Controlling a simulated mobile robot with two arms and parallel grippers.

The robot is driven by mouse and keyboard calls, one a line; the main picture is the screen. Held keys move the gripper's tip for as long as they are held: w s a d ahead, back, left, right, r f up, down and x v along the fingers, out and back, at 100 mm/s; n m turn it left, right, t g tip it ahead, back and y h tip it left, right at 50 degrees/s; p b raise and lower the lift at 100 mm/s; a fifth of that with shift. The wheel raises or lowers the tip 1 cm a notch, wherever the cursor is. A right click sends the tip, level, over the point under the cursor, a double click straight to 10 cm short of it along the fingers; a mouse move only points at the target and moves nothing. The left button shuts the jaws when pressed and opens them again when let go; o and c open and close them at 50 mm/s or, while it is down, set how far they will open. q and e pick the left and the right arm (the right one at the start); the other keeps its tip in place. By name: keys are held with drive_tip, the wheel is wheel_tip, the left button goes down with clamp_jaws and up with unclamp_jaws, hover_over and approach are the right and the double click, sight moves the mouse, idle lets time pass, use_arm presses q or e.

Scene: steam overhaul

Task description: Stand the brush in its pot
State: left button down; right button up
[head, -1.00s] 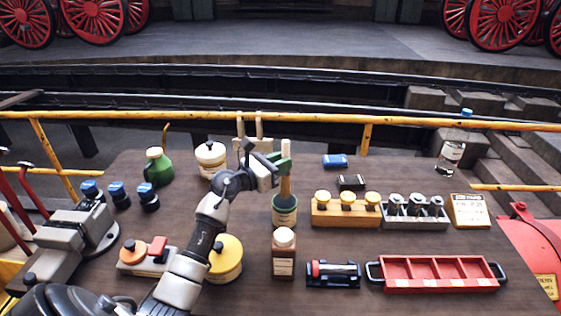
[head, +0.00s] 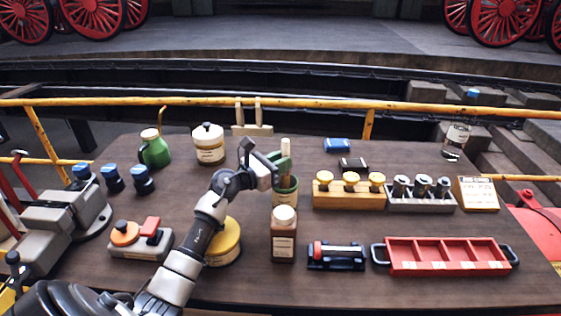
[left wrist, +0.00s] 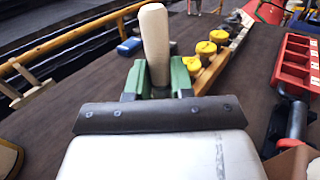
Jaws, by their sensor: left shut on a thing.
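The brush (head: 286,148) is upright, its pale wooden handle standing up between the green fingers of my left gripper (head: 280,166). The left gripper is shut on it. The handle also shows in the left wrist view (left wrist: 155,45), between the green fingers (left wrist: 158,82). My right gripper is out of view.
A brown bottle with a white cap (head: 283,235) stands close in front of the pot. A yellow tin (head: 226,243) is under my left forearm. A wooden block with yellow knobs (head: 349,198) is to the right. A red tray (head: 443,254) lies at front right.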

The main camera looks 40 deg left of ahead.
use_arm(q)
drive_tip(key=c, duration=0.9)
unclamp_jaws()
drive_tip(key=shift+s, duration=0.1)
drive_tip(key=b+v, duration=0.2)
drive_tip(key=v, duration=0.8)
drive_tip(key=shift+s+b, duration=0.3)
drive_tip(key=shift+b, duration=0.05)
drive_tip(key=shift+a, duration=0.1)
